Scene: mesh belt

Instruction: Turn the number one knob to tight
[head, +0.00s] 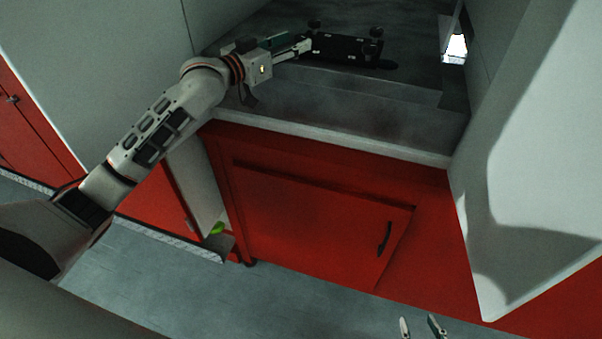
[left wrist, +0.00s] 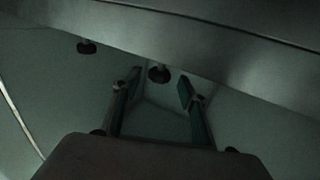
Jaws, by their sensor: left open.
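Two dark round knobs show in the left wrist view: one knob (left wrist: 87,47) to the left and another knob (left wrist: 159,73) between and just beyond my open fingertips. I cannot read which is number one. In the head view a dark device (head: 345,47) stands on the grey counter, with small round knobs (head: 376,32) on it. My left gripper (head: 303,46) is beside its left end; it also shows in the left wrist view (left wrist: 159,81), open and empty, with no clear contact. My right gripper (head: 420,327) shows only its fingertips, apart and empty, at the bottom edge.
The grey counter (head: 325,107) has a pale front edge above a red cabinet door (head: 310,220) with a dark handle. A large white panel (head: 545,180) stands at the right and a pale wall at the left. In the left wrist view a metal surface (left wrist: 200,40) crosses the top.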

